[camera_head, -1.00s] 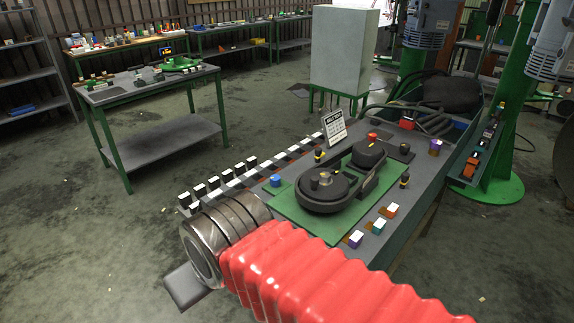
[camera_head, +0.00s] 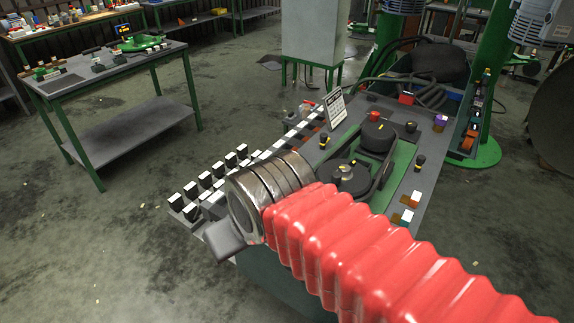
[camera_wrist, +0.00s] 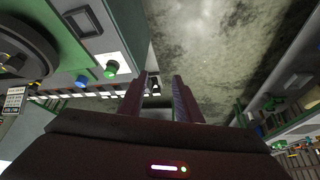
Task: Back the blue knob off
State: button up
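In the wrist view, a blue knob (camera_wrist: 81,81) sits on the grey bench surface, left of my gripper (camera_wrist: 161,76). A green knob (camera_wrist: 111,70) is just right of it, between it and my fingers. My gripper's two fingers are apart with nothing between them, and they do not touch the blue knob. The dark disperser assembly (camera_head: 350,178) stands on the green plate (camera_head: 403,160) beyond the arm.
A small sign (camera_head: 336,107) stands behind the assembly. A row of black and white blocks (camera_head: 218,169) runs along the bench's left edge. A separate table (camera_head: 110,75) stands at the left, with open floor between.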

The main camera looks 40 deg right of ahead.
jog(key=shift+o, duration=0.2)
jog(key=o, duration=0.3)
jog(key=shift+w+d+r, duration=0.1)
jog(key=shift+w+r, duration=0.05)
jog(key=shift+r, duration=0.05)
jog(key=w+d+r+m+g, duration=0.2)
jog(key=w+d+r+m, duration=0.1)
jog(key=w+d+m, duration=0.25)
jog(key=w+d+r+m+g, duration=0.1)
jog(key=w+d+r+m, duration=0.2)
jog(key=w+d+m, duration=0.3)
jog(key=w+d+f+m+g, duration=0.1)
jog(key=w+d+m, duration=0.2)
jog(key=d, duration=0.1)
jog(key=w+d+f+m, duration=0.1)
jog(key=w+d+m, duration=0.1)
jog(key=d, duration=0.3)
jog(key=w+d+f+m+g, duration=0.1)
jog(key=w+d+m, duration=0.2)
jog(key=w+d, duration=0.1)
jog(key=shift+w+d+f+m+g, duration=0.1)
jog(key=shift+w+d+m+g, duration=0.25)
jog(key=shift+d, duration=0.1)
jog(key=shift+f, duration=0.15)
notch_tip(320, 180, down, 14)
jog(key=shift+r, duration=0.25)
